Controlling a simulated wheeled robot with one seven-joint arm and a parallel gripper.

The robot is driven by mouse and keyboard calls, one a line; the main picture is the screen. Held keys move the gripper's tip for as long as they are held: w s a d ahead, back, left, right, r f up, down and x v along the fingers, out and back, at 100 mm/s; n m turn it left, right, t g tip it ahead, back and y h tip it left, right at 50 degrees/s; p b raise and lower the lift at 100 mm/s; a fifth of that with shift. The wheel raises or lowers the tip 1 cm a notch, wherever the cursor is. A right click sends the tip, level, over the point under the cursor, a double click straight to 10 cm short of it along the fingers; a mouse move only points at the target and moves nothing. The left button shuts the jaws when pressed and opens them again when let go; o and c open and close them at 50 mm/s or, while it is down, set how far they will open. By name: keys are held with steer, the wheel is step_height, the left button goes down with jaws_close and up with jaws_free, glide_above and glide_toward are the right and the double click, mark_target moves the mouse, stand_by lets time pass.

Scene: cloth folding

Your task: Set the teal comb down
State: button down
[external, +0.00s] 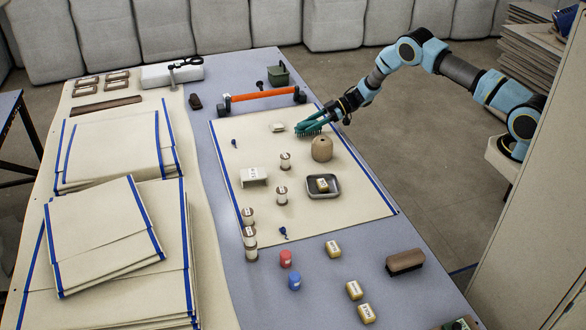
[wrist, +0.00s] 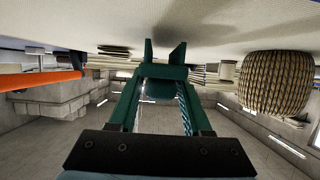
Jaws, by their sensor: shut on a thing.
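My gripper (external: 318,124) reaches in from the right over the far right part of the cream mat (external: 350,195). It is shut on the teal comb (external: 304,129). In the wrist view my gripper (wrist: 163,54) has two teal fingers with the comb (wrist: 164,72) between them near the tips. Comb and fingers are close in colour, so their edges are hard to separate. The comb is close above the mat; I cannot tell whether it touches. A twine ball (external: 322,148) stands just in front of it; it also shows at the right of the wrist view (wrist: 277,83).
A small cream block (external: 278,127) lies left of the comb. An orange-handled bar (external: 262,96) lies behind. Spools (external: 285,161), a grey tray (external: 323,188) and a white labelled block (external: 253,175) stand nearer the front. Folded cloths (external: 110,150) fill the left side.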

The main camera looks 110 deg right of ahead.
steer(key=shift+f, duration=0.2)
steer(key=shift+f, duration=0.2)
steer(key=shift+c, duration=1.7)
jaws_free()
